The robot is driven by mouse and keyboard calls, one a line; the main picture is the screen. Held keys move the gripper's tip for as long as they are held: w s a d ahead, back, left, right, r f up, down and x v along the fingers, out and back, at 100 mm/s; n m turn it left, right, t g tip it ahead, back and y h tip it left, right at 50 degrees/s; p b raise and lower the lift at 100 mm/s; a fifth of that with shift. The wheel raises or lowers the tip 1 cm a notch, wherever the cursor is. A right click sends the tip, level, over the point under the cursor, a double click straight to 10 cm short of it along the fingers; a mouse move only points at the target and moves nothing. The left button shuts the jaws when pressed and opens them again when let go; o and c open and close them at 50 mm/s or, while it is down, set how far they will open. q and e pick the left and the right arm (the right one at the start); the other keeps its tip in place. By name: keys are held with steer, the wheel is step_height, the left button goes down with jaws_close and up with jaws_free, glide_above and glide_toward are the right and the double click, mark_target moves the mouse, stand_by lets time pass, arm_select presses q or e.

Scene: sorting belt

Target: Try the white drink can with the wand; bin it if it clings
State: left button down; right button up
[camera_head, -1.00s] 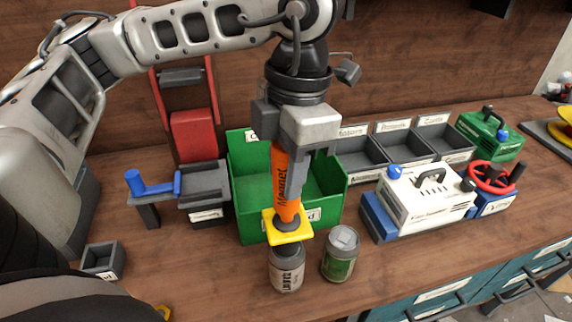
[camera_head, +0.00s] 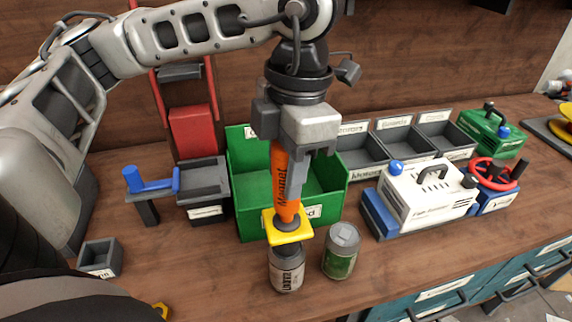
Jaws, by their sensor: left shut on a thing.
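My left gripper (camera_head: 305,145) is shut on the orange magnet wand (camera_head: 288,185), which points straight down and has a yellow square plate (camera_head: 287,227) near its lower end. The white drink can (camera_head: 286,270) stands upright on the bench directly under the wand. The wand's foot hides the can's top, so I cannot tell whether they touch. A green can (camera_head: 340,252) stands upright just to the right. The green bin (camera_head: 249,222) is right behind the wand and partly hidden by it. My right gripper is not in view.
A white machine on a blue base (camera_head: 428,203) stands to the right, with grey labelled trays (camera_head: 397,152) behind it. A grey stand with a blue handle (camera_head: 150,184) is left of the bin. A small grey box (camera_head: 100,258) sits at the front left. Bare bench lies in front.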

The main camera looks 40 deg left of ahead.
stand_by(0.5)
arm_select(q)
steer(key=shift+r+p, duration=0.7)
steer(key=shift+r, duration=0.35)
steer(key=shift+r+p, duration=1.55)
steer(key=shift+r, duration=0.95)
steer(key=shift+r+p, duration=0.3)
steer(key=shift+r, duration=1.15)
step_height(320, 180, up, 8)
steer(key=shift+f, duration=0.15)
